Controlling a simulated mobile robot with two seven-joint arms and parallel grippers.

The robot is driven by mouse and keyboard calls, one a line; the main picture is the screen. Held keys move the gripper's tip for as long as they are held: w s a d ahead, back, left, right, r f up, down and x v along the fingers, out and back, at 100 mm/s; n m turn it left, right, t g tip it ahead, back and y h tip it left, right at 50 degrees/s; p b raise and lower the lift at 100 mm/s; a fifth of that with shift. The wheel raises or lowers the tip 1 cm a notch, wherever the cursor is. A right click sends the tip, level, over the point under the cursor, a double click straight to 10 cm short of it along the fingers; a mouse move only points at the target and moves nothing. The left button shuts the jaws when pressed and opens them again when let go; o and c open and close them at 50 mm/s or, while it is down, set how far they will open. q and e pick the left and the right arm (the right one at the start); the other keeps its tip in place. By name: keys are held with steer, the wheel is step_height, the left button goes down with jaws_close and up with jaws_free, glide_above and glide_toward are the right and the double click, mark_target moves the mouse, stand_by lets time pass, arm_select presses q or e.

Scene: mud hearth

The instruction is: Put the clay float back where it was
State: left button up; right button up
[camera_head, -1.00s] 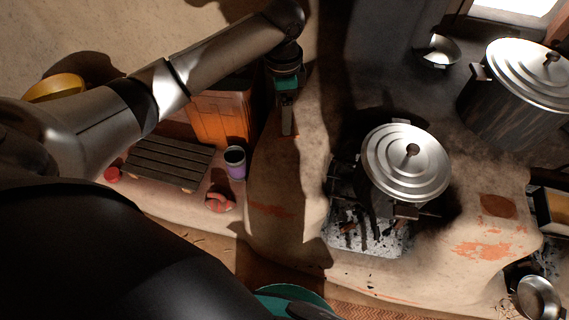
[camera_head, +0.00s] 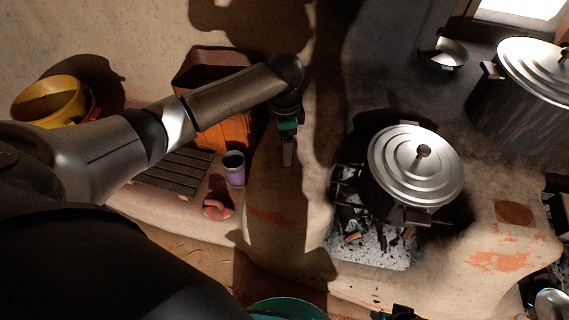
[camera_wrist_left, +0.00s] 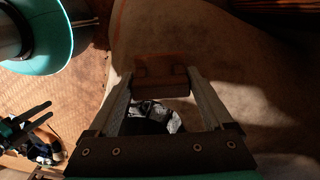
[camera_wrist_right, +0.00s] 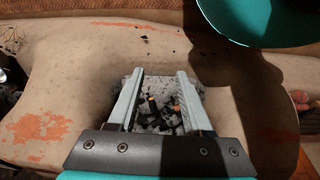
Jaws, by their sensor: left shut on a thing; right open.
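My left gripper (camera_head: 288,160) is over the pale mud hearth, left of the fire opening. In the left wrist view my left gripper (camera_wrist_left: 164,76) is shut on a brown block-like thing, which I take to be the clay float (camera_wrist_left: 160,72). In the head view the float is mostly hidden by the gripper. My right gripper (camera_wrist_right: 160,74) is open and empty, with ash and charred sticks visible below it in the right wrist view. Only a dark bit of it shows at the head view's bottom edge.
A lidded pot (camera_head: 415,165) stands over the fire opening, right of my left gripper. An orange crate (camera_head: 230,132), slatted rack (camera_head: 172,178), purple cup (camera_head: 234,172) and red object (camera_head: 216,210) are to the left. A larger pot (camera_head: 520,105) stands at the back right.

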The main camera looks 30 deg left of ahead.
arm_select(q)
steer(key=shift+f+b, duration=0.85)
steer(key=shift+f, duration=1.2)
step_height(320, 180, down, 2)
steer(key=shift+f+b, duration=0.25)
steer(key=shift+b, duration=0.45)
steer(key=shift+f, duration=0.3)
arm_select(e)
step_height(320, 180, up, 8)
steer(key=w+t, duration=0.1)
steer(key=w, duration=0.1)
steer(key=shift+w+a+f, duration=0.2)
steer(key=shift+w+f, duration=0.05)
steer(key=shift+w, duration=0.15)
arm_select(q)
steer(key=shift+f, duration=0.2)
steer(key=o, duration=1)
steer(key=shift+c, duration=0.2)
steer(key=shift+r, duration=0.15)
